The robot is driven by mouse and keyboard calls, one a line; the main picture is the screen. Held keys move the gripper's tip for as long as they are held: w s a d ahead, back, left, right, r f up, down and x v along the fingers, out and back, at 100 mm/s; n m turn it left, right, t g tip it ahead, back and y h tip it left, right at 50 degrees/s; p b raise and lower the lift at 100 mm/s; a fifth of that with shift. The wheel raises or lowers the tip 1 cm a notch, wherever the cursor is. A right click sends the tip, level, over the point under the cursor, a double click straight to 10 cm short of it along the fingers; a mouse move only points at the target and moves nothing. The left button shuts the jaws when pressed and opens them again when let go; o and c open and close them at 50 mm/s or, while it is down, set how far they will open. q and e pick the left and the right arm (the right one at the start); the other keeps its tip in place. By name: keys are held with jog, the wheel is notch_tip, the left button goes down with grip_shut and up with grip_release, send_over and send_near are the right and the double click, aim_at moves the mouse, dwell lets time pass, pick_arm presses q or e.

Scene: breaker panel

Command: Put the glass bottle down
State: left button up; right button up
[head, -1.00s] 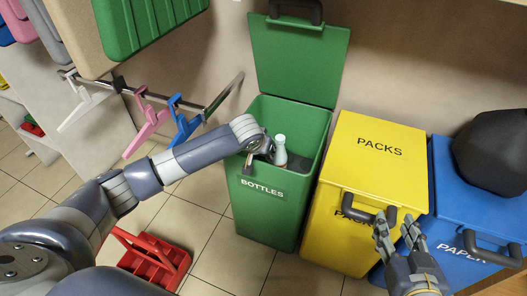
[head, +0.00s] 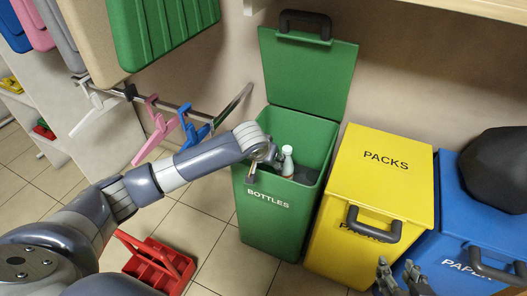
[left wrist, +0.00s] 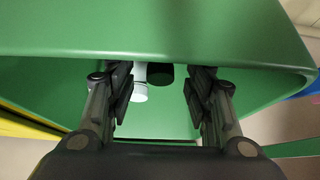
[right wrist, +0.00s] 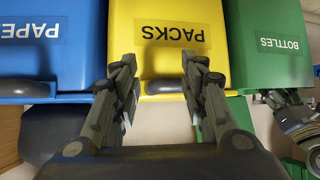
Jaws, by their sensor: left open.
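A pale bottle (head: 287,161) stands roughly upright inside the open green BOTTLES bin (head: 268,226); its lower part is hidden. My left gripper (head: 270,157) is at the bin's opening, just left of the bottle. In the left wrist view its fingers (left wrist: 160,82) are apart, and a whitish round object (left wrist: 140,84), seemingly a bottle, shows beyond them. I cannot tell whether the fingers touch it. My right gripper (head: 398,278) is low at the right in the head view. In the right wrist view its fingers (right wrist: 160,78) are apart and empty, by the yellow bin.
The yellow PACKS bin (head: 377,159) and blue PAPER bin (head: 447,211) stand right of the green one, both closed, with handles. A black bag (head: 497,168) sits on the blue bin. A red crate (head: 158,264) is on the floor. Coloured hangers (head: 157,125) hang at left.

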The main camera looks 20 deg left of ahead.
pick_arm(q)
jog(key=p+v, duration=0.2)
jog(key=v, duration=0.6)
jog(key=shift+r+p, duration=0.2)
jog(key=shift+p, duration=0.1)
pick_arm(e)
jog(key=s+d+f+g+h, duration=0.1)
jog(key=s+d+f+g, duration=0.1)
jog(key=s, duration=0.4)
jog(key=s+d+f+g, duration=0.2)
jog(key=s+f+g, duration=0.1)
jog(key=s, duration=0.3)
jog(key=shift+s+f+g+h, duration=0.15)
jog(key=shift+f+g+h, duration=0.2)
jog(key=shift+g, duration=0.55)
pick_arm(q)
jog(key=shift+s, duration=0.1)
pick_arm(e)
jog(key=shift+r, duration=0.1)
